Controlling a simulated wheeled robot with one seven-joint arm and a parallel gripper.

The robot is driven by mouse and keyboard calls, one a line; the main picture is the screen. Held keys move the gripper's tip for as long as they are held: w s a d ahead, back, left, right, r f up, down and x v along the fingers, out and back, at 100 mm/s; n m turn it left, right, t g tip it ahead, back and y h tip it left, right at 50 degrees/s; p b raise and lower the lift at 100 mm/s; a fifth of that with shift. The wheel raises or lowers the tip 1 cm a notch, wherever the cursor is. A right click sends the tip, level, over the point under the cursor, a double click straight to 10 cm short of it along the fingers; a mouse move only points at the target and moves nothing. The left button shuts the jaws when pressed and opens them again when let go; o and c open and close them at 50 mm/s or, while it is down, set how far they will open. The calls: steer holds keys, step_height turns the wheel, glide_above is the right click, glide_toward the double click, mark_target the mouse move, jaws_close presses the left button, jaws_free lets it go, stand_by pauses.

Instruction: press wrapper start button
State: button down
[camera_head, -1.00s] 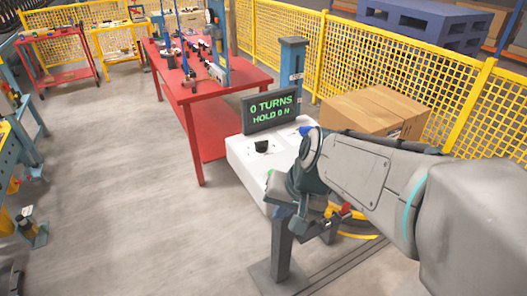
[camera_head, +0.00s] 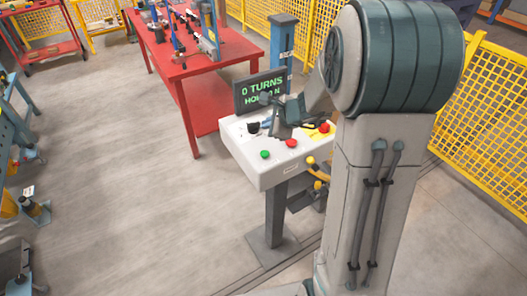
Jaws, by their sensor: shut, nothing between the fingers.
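The wrapper's white control box (camera_head: 268,176) stands on a grey post, tilted toward me. A green button (camera_head: 265,154) sits at its front left, in plain view. A red button (camera_head: 291,143) is to its right, and a red button on a yellow base (camera_head: 323,128) is further right. A black knob (camera_head: 253,128) is behind the green button. The dark display (camera_head: 262,88) reads "0 TURNS" and a partly hidden "HOLD" line. My gripper (camera_head: 266,99) is shut and empty in front of the display, apart from the green button. Part of it is hard to make out.
A red table (camera_head: 180,66) with tools stands behind the box. A blue post (camera_head: 284,45) and yellow mesh fence (camera_head: 480,120) are behind and to the right. Open floor (camera_head: 120,190) lies left. My arm covers the area right of the box.

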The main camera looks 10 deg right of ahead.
steer(key=b, duration=0.6)
glide_above(268, 155)
step_height(268, 155, down, 7)
steer(key=shift+f, duration=0.15)
steer(key=shift+f+b, duration=0.75)
steer(key=shift+b, duration=0.3)
stand_by(1.0)
steer(key=shift+f+b, duration=0.4)
steer(key=shift+b, duration=0.15)
